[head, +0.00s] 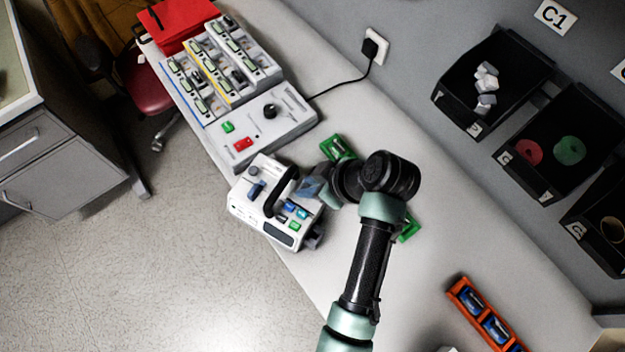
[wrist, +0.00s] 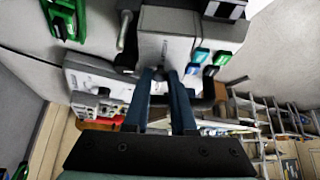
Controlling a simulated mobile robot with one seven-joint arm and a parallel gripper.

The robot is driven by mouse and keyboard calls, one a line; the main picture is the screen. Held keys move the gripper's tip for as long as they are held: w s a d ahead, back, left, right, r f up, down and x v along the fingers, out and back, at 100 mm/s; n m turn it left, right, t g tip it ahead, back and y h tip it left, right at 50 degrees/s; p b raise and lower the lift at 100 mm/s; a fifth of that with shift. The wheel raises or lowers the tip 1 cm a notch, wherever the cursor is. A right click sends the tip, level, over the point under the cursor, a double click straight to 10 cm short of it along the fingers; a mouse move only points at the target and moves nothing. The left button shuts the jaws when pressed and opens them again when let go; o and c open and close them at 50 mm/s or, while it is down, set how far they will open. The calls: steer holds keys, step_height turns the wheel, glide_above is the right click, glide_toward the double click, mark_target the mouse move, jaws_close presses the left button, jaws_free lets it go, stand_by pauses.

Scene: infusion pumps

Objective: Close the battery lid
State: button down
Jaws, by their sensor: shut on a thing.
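The white infusion pump (head: 262,225) stands at the bench's front edge, with a black handle and blue and green buttons. The wrist view shows its grey-white body (wrist: 165,52) close ahead. My gripper (head: 316,188) is at the pump's right side, beside the handle. In the wrist view, the dark blue fingers of my gripper (wrist: 161,74) come together on a small part at the pump's body. The fingers hide most of that part. I cannot tell whether it is the battery lid; no lid shows clearly in either view.
A docking station with several modules (head: 222,72) and a control box (head: 262,128) stand behind the pump. A green tray (head: 337,148) lies partly behind my arm. An orange rack (head: 465,297) lies at lower right. Black bins (head: 548,150) line the wall.

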steer(key=shift+w+a+f+g+h+p, duration=0.2)
steer(key=shift+g+h+p, duration=0.1)
steer(key=shift+h, duration=0.2)
steer(key=shift+w+a+f+g+h+p, duration=0.15)
steer(key=shift+g+h+p, duration=0.15)
steer(key=shift+h, duration=0.2)
steer(key=shift+s, duration=0.1)
steer(key=c, duration=1)
jaws_free()
steer(key=p+v, duration=0.2)
steer(key=v, duration=1.1)
